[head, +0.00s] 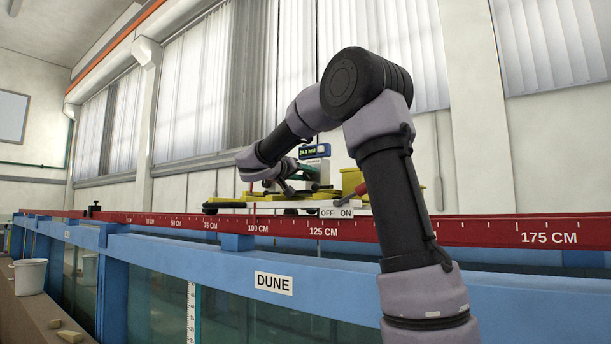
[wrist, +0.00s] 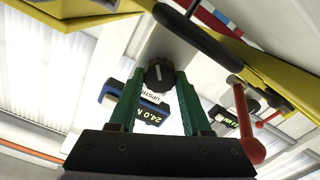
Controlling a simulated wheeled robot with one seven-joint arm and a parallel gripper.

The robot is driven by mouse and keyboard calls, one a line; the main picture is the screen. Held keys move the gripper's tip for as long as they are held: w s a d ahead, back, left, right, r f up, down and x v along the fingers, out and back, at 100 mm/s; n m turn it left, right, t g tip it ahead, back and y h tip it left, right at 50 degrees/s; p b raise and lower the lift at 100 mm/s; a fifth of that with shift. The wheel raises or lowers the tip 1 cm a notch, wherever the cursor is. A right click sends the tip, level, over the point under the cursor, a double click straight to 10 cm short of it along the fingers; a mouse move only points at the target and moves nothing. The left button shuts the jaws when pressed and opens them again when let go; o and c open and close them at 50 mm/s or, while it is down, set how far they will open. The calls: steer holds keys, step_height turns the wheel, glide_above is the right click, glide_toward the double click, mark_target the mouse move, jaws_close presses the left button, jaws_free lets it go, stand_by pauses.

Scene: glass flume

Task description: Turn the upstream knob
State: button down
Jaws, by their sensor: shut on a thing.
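The upstream knob (wrist: 159,72) is black and round with a white pointer line, mounted on a grey plate in the wrist view. A partly hidden label beside it seems to read "UPSTREAM". The green fingers of my gripper (wrist: 160,82) stand on either side of the knob and are shut on it. In the head view my gripper (head: 287,180) is at the carriage on the rail, small and partly covered by my arm; the knob cannot be made out there.
A blue display (head: 315,151) stands above the yellow carriage (head: 352,180). A red lever (wrist: 246,125) is close to the right finger, with an OFF/ON label (head: 337,212) below it in the head view. A red scaled rail (head: 480,230) runs along the blue flume frame (head: 190,252). A white bucket (head: 29,276) stands at left.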

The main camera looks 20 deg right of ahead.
steer(key=n, duration=0.7)
steer(key=shift+a, duration=0.1)
steer(key=n, duration=0.6)
steer(key=shift+w+f+n, duration=0.1)
steer(key=shift+f+n, duration=0.05)
steer(key=shift+n, duration=0.25)
steer(key=n, duration=0.6)
steer(key=shift+f, duration=0.1)
steer(key=n, duration=0.6)
steer(key=shift+f, duration=0.1)
steer(key=shift+n, duration=0.4)
steer(key=shift+c, duration=1.8)
jaws_free()
